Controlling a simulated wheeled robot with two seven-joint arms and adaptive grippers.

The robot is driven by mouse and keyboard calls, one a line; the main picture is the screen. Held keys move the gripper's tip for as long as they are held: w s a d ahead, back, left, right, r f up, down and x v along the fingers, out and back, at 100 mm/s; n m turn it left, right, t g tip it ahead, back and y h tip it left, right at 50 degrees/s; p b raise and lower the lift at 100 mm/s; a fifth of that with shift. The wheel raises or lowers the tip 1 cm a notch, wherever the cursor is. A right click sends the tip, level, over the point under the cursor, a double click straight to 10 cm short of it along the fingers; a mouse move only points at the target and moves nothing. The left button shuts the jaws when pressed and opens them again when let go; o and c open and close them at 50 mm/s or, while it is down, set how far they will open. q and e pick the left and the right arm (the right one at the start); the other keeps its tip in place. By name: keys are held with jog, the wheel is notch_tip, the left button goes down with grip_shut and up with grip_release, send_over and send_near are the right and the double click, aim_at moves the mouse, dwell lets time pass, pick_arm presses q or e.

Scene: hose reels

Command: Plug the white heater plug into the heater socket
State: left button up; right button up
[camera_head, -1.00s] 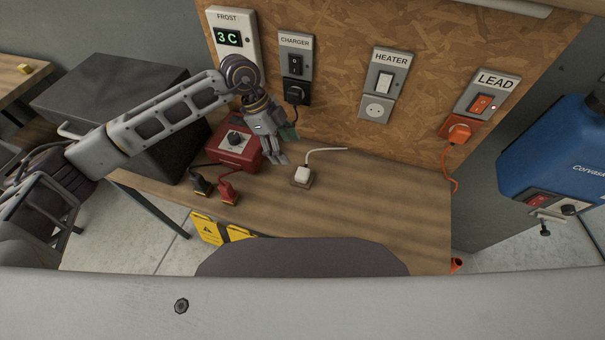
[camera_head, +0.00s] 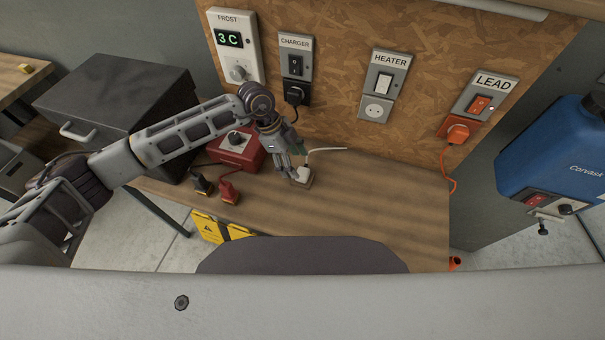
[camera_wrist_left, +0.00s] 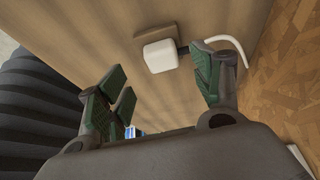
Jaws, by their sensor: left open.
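The white heater plug (camera_head: 301,175) rests on a small brown block (camera_head: 304,184) on the wooden bench, its white cable trailing to the back right. In the left wrist view the plug (camera_wrist_left: 160,56) lies ahead of the fingers, nearer the right one. My left gripper (camera_head: 292,176) is at the plug's left side in the head view; its fingers are open (camera_wrist_left: 160,92) and not closed on it. Whether a finger touches the plug I cannot tell. The heater socket (camera_head: 375,109) is an empty round outlet on the board, below the HEATER switch (camera_head: 383,84). My right gripper is not in view.
A red box (camera_head: 236,151) with a knob stands left of the gripper, with black (camera_head: 202,185) and red (camera_head: 229,192) plugs in front. A black plug (camera_head: 295,95) fills the charger socket and an orange plug (camera_head: 457,133) the lead socket. The bench's right half is clear.

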aim_at(302, 172)
pick_arm(q)
jog(key=shift+p+x, duration=0.6)
jog(key=shift+x, duration=1.95)
jog(key=shift+w+d, duration=0.1)
jog(key=shift+d, duration=0.05)
jog(key=shift+c, duration=0.5)
jog(key=shift+r, duration=0.1)
jog(key=c, duration=0.9)
